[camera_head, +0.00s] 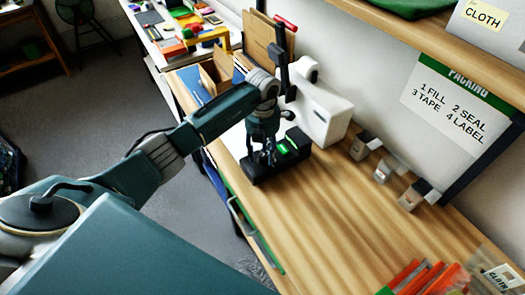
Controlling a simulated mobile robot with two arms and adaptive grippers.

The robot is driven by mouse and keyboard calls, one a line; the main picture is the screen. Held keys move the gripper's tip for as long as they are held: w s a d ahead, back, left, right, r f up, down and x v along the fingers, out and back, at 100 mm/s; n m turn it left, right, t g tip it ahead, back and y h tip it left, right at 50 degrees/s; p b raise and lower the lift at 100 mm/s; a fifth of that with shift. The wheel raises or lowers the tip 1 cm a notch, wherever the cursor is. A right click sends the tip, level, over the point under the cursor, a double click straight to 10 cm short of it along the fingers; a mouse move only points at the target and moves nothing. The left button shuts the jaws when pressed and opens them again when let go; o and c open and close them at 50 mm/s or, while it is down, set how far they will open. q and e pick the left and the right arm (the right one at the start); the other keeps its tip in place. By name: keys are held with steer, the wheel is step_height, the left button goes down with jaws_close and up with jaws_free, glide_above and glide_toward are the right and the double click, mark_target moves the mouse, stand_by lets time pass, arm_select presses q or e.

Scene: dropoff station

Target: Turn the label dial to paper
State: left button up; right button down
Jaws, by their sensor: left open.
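A black box-like device (297,159) with a lit green patch on its top stands on the wooden bench. My left gripper (265,158) points down at the left part of this device, open, with its fingers close over the top. I cannot tell whether the fingers touch it. The label dial cannot be made out; the gripper and wrist cover part of the device's top. No setting such as paper can be read. My right gripper is not in view.
A white machine (322,112) stands right behind the device. Several small grey holders (363,146) line the wall edge of the bench (330,220). Orange-red items (425,279) lie at the near right. The bench middle is clear. Cardboard pieces (262,38) stand at the back.

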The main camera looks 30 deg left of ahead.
arm_select(q)
steer(key=shift+f, duration=0.3)
jaws_close()
